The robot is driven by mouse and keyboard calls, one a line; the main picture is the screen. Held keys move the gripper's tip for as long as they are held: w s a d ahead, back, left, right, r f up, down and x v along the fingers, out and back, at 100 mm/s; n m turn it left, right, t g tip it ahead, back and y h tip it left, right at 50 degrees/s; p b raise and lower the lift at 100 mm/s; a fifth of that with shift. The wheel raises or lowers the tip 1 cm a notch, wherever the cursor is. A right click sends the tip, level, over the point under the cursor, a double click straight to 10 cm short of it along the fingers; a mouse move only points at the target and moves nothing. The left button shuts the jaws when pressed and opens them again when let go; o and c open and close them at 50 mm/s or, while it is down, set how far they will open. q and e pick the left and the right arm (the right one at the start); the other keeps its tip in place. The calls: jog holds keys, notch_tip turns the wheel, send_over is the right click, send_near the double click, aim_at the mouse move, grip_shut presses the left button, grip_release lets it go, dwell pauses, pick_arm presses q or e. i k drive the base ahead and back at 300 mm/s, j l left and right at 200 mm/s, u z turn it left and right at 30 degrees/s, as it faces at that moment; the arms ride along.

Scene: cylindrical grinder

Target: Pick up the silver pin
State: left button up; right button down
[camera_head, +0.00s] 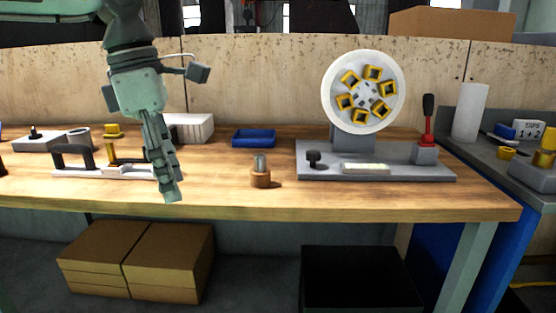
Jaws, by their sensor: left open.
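The silver pin (260,163) stands upright in a small round copper-brown holder (261,179) near the front of the wooden workbench (225,197). Only its upper part shows; the rest is hidden in the holder. My left gripper (170,192) hangs over the bench to the left of the pin, fingers pointing down. It is open and empty, seen nearly side-on, and it is clear of the pin. It covers part of a fixture behind it. My right gripper is not in view.
A fixture with a black handle (73,154) is at left. Bench between gripper and pin is clear.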

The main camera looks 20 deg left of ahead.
aim_at(259, 159)
jog(key=i+l, duration=0.1)
jog(key=i, duration=0.35)
jog(key=i+l, duration=0.1)
jog(key=i, duration=0.35)
